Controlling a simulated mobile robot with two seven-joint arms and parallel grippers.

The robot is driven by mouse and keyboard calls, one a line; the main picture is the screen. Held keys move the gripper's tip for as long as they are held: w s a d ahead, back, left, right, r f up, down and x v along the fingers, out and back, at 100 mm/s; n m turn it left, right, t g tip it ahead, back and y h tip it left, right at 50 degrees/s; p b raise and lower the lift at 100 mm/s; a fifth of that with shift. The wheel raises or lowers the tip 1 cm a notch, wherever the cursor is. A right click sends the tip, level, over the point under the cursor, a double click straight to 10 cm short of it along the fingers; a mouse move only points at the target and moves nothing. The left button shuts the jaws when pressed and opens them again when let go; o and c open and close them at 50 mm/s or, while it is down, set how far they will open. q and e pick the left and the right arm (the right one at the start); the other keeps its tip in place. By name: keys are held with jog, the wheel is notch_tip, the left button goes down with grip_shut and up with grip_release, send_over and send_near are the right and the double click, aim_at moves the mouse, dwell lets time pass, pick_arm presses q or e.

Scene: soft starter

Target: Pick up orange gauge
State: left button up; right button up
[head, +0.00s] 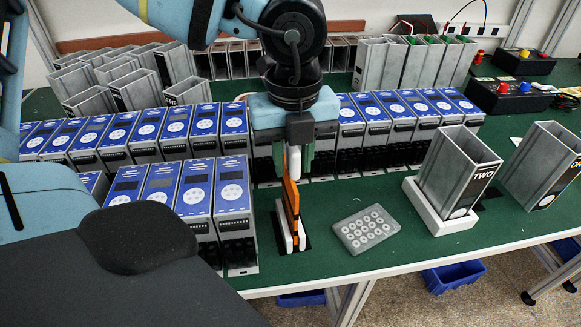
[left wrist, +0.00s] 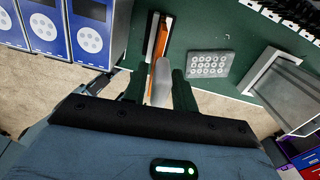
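The orange gauge (head: 291,195) is a thin upright orange plate with a pale upper part, standing in a narrow white holder (head: 281,222) on a black patch of the green table. My left gripper (head: 293,168) points down right over it. Its two dark green fingers stand apart, one on each side of the pale top. In the left wrist view, the gauge (left wrist: 156,52) and its pale top lie between the open fingers (left wrist: 158,80), with gaps visible on both sides. My right gripper is in neither view.
Blue-topped soft starters (head: 232,190) stand close on the left, and more stand in a row behind. A grey plate with round holes (head: 366,229) lies to the right. A grey housing marked TWO (head: 458,172) sits in a white holder farther right. The table's front edge is near.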

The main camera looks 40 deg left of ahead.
pick_arm(q)
grip_shut()
jog(key=shift+r, duration=0.15)
